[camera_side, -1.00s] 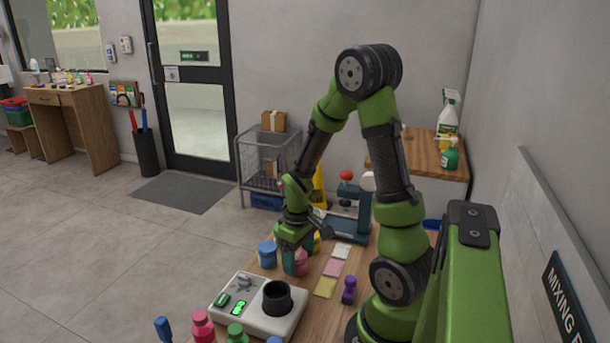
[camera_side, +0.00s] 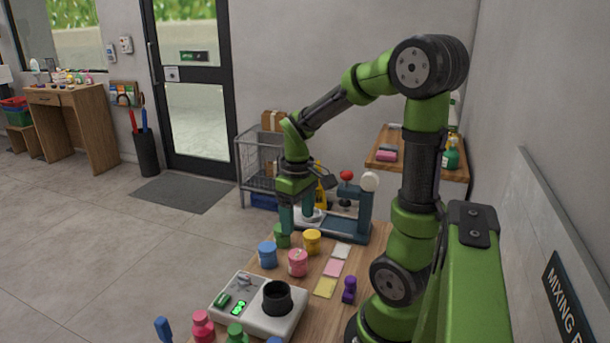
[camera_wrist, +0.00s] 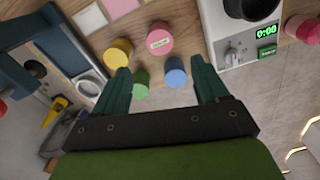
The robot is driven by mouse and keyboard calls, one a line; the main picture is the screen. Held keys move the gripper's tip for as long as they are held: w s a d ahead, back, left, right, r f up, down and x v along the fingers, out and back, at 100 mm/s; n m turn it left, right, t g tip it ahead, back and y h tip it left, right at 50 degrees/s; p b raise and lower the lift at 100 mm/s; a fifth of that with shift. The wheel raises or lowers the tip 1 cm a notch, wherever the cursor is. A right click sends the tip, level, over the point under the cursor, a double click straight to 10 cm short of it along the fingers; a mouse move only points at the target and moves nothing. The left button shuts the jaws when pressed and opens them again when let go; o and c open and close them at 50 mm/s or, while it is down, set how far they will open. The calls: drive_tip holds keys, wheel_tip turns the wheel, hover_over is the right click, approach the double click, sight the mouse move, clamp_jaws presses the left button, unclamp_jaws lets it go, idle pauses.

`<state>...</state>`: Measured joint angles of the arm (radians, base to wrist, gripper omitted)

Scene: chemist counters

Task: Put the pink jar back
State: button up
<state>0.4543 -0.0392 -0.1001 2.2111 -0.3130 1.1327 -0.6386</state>
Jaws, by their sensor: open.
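The pink jar (camera_side: 298,263) stands upright on the wooden counter, near the blue jar (camera_side: 267,254), yellow jar (camera_side: 312,241) and green jar (camera_side: 283,236). In the wrist view the pink jar (camera_wrist: 160,38) shows a pale label on its lid and stands clear of the fingers. My gripper (camera_side: 297,218) is open and empty, raised above the counter and farther back than the pink jar. In the wrist view the open fingers of my gripper (camera_wrist: 160,68) have the green jar (camera_wrist: 141,82) and blue jar (camera_wrist: 175,74) in the gap below them.
A scale with a black cup (camera_side: 277,298) stands in front of the jars. White, pink and yellow cards (camera_side: 325,287) lie to their right, with a purple object (camera_side: 349,289) beside them. A teal press-like device (camera_side: 350,215) stands behind. Several bottles (camera_side: 203,327) stand at the front.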

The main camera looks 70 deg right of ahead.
drive_tip(key=a+r+t+y, duration=0.1)
drive_tip(key=a+r+t, duration=0.2)
drive_tip(key=a, duration=0.6)
drive_tip(key=a+r+m+t+y, duration=0.1)
drive_tip(key=a+r+t, duration=0.3)
drive_tip(key=a+r, duration=0.3)
drive_tip(key=shift+s+a, duration=0.4)
drive_tip(key=shift+a, duration=0.85)
